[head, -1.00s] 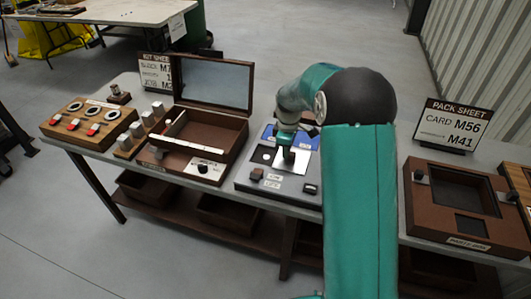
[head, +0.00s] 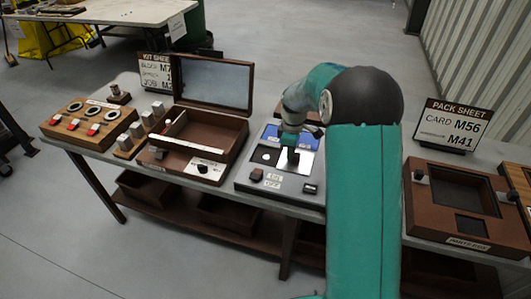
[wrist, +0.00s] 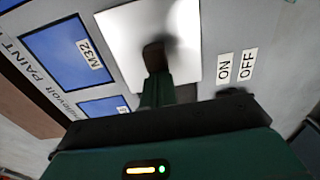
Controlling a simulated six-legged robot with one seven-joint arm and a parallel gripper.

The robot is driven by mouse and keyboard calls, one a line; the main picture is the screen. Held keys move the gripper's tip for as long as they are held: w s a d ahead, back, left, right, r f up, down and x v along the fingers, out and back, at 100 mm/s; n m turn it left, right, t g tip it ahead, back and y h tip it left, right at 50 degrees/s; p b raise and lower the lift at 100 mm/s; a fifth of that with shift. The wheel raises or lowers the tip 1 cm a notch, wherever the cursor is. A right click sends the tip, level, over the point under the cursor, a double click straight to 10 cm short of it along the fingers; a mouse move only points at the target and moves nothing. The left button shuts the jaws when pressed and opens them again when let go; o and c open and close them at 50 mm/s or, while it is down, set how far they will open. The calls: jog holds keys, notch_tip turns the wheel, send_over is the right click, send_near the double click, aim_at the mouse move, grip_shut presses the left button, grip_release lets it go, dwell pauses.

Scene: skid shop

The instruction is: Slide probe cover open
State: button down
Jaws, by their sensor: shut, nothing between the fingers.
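The grey tester unit (head: 246,184) stands on the bench near the middle of the head view, with blue panels and ON and OFF labels. A shiny pale plate (wrist: 130,35), which looks like the probe cover, lies on its top face. It also shows in the head view (head: 305,158). My gripper (wrist: 155,62) is shut and empty. Its narrow fingers point at the plate, and a dark end or its reflection shows over the plate's lower right part. I cannot tell whether they touch. In the head view, my gripper (head: 289,154) partly hides the plate.
A brown open-lidded case (head: 235,135) stands left of the unit. A wooden block with several red switches (head: 93,129) is farther left. A brown pack tray (head: 438,222) and the pack sheet sign (head: 452,125) are to the right of my arm.

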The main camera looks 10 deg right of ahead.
jog(key=shift+s+d, duration=0.25)
jog(key=shift+d, duration=0.2)
jog(key=shift+a, duration=0.1)
jog(key=shift+w+a+r, duration=0.1)
jog(key=shift+w+a, duration=0.15)
jog(key=shift+a, duration=0.05)
notch_tip(320, 180, up, 8)
dwell(0.9)
jog(key=s+a+r+m+t, duration=0.1)
jog(key=s+a+r+m, duration=0.15)
jog(key=s+r, duration=0.45)
jog(key=s+a+r+m+t, duration=0.2)
jog(key=s+r+m, duration=0.1)
jog(key=s+r, duration=0.4)
jog(key=s+a+m+t, duration=0.2)
jog(key=s+m, duration=0.4)
jog(key=s, duration=1.1)
jog(key=shift+s+a+t, duration=0.25)
jog(key=shift+a+t, duration=0.05)
jog(key=shift+a, duration=0.25)
